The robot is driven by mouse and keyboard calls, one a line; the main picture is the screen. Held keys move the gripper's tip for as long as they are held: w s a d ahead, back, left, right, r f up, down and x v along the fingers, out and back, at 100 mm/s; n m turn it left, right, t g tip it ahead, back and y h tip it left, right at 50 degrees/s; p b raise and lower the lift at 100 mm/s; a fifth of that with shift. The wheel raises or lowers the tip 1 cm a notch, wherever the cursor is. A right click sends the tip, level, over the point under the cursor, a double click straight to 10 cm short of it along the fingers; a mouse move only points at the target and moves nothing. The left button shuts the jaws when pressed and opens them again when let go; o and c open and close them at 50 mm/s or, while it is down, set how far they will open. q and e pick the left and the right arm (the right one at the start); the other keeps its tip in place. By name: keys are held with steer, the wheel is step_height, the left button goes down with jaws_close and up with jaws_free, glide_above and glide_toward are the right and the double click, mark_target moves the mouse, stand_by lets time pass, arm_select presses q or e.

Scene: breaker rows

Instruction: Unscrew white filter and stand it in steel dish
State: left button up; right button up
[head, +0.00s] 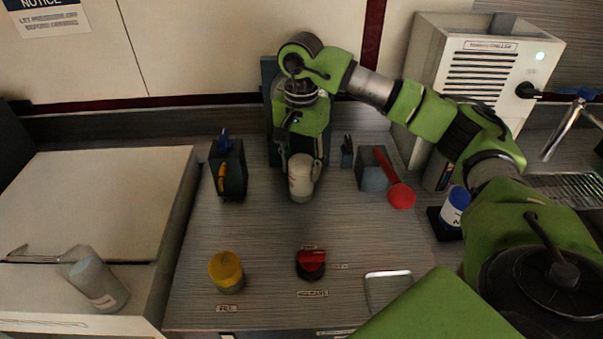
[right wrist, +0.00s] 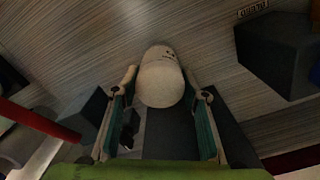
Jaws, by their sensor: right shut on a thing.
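The white filter (head: 302,186) is a rounded white cylinder in front of a dark upright housing (head: 270,80) at the back middle of the counter. My right gripper (head: 301,160) comes down on it from behind and is shut on it. In the right wrist view the filter (right wrist: 162,82) sits between the two fingers. I cannot tell whether its thread is still joined to the housing. A shallow dish with a bright steel rim (head: 388,273) lies at the front right, partly covered by a green arm link. My left gripper is not in view.
A yellow knob (head: 226,270) and a red knob (head: 311,263) stand at the front. A dark block (head: 229,175) is left of the filter; a grey box with a red lever (head: 400,195) is right. A blue-capped jar (head: 456,205) is farther right. The middle counter is clear.

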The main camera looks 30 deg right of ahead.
steer(key=shift+r+p, duration=1.6)
steer(key=shift+r, duration=0.9)
steer(key=shift+a, duration=0.15)
